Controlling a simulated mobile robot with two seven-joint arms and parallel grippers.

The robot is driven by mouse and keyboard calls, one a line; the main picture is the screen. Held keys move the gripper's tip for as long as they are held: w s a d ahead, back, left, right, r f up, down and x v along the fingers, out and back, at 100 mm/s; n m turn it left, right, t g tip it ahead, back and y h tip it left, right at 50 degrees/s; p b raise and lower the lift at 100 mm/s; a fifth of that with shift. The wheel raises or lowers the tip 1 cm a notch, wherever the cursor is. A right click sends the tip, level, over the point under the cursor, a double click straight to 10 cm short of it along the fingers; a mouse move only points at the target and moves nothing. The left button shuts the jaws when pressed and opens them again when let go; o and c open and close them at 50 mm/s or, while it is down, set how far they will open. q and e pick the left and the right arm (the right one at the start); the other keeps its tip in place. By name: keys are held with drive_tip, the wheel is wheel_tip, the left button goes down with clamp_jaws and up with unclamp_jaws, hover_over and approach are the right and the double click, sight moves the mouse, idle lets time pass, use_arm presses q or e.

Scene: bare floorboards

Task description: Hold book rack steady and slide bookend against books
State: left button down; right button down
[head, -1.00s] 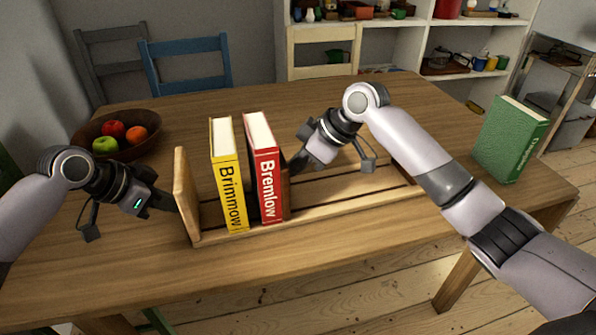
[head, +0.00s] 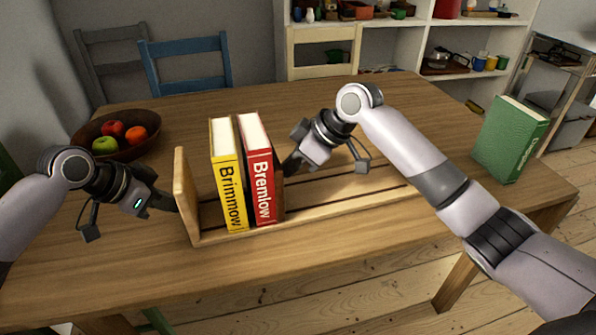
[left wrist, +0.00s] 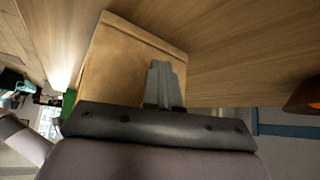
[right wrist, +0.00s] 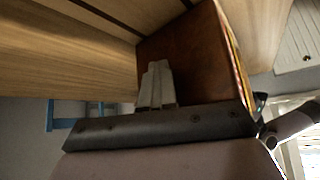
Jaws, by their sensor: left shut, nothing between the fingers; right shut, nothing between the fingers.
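The wooden book rack (head: 330,206) lies on the table, with an upright end panel (head: 187,196) at its left. A yellow book, Brimmow (head: 229,190), and a red book, Bremlow (head: 262,185), stand upright in it, close together. The brown bookend (right wrist: 195,50) stands at the red book's right side and is mostly hidden in the head view. My left gripper (head: 172,203) is shut, its fingertips at the end panel's outer face, which fills the left wrist view (left wrist: 125,65). My right gripper (head: 290,166) is shut, its fingertips at the bookend's right face.
A green book (head: 511,140) stands at the table's right end. A fruit bowl (head: 95,128) is at the back left. My right forearm passes over the rack's right end. The middle back of the table (head: 270,95) is clear.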

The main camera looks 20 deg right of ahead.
sight(259, 126)
drive_tip(key=shift+s+a+r, duration=0.1)
drive_tip(key=shift+a, duration=1.75)
drive_tip(key=shift+s+a, duration=0.1)
drive_tip(key=shift+a, duration=1.9)
drive_tip(key=shift+a, duration=0.2)
idle(0.4)
drive_tip(key=shift+d, duration=0.1)
drive_tip(key=shift+d, duration=2.15)
drive_tip(key=shift+r, duration=5.95)
